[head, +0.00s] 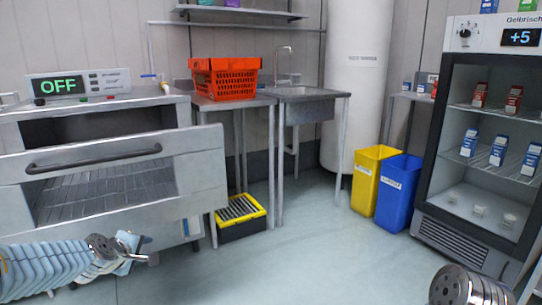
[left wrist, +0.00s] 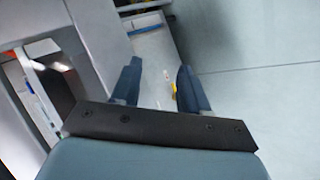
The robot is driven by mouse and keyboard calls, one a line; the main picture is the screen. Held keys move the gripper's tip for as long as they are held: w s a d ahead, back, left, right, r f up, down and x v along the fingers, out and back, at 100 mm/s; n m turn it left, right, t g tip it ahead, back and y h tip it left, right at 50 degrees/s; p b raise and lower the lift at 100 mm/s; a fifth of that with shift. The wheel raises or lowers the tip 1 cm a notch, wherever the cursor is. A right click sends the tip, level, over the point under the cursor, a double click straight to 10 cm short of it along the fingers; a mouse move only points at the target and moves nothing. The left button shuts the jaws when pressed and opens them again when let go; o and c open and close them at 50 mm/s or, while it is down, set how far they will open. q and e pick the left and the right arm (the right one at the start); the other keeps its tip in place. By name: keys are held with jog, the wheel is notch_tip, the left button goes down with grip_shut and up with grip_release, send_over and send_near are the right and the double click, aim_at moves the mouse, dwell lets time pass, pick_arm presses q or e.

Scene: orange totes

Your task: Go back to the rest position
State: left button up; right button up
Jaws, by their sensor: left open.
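My left gripper (head: 132,252) is low in the head view, in front of the lower right of the oven. It is small and partly hidden by its own wrist there. In the left wrist view its two dark blue fingers (left wrist: 160,88) stand apart with nothing between them. Part of my right arm shows at the bottom right of the head view. My right gripper is outside the picture.
An oven (head: 110,160) with a drop-down door is at left. An orange basket (head: 225,78) sits on a steel table beside a sink (head: 305,92). Yellow (head: 372,180) and blue (head: 398,195) bins stand near an open fridge (head: 470,165). The middle floor is clear.

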pick_arm(q)
jog(key=s+d+f+m+g+h+p, duration=0.1)
jog(key=s+d+f+m+g, duration=0.1)
jog(key=d+f, duration=0.35)
jog(key=s+d+f+m+g, duration=0.1)
jog(key=d+f+m, duration=0.1)
jog(key=f, duration=0.6)
jog(key=s+d+f+m+g+h+p, duration=0.1)
jog(key=s+d+f+m+g, duration=0.1)
jog(key=s+d+f, duration=0.3)
jog(key=s+d+f+m+g+h, duration=0.1)
jog(key=s+d+f+m, duration=0.3)
jog(key=s, duration=0.8)
jog(key=s+d+f+m+g+h+p, duration=0.1)
jog(key=s+d+f+m+g, duration=0.2)
jog(key=s+d+f, duration=0.4)
notch_tip(320, 180, down, 4)
jog(key=shift+s+d+r+g+p, duration=0.2)
jog(key=shift+s+d+g+p, duration=0.15)
jog(key=shift+s+g, duration=0.35)
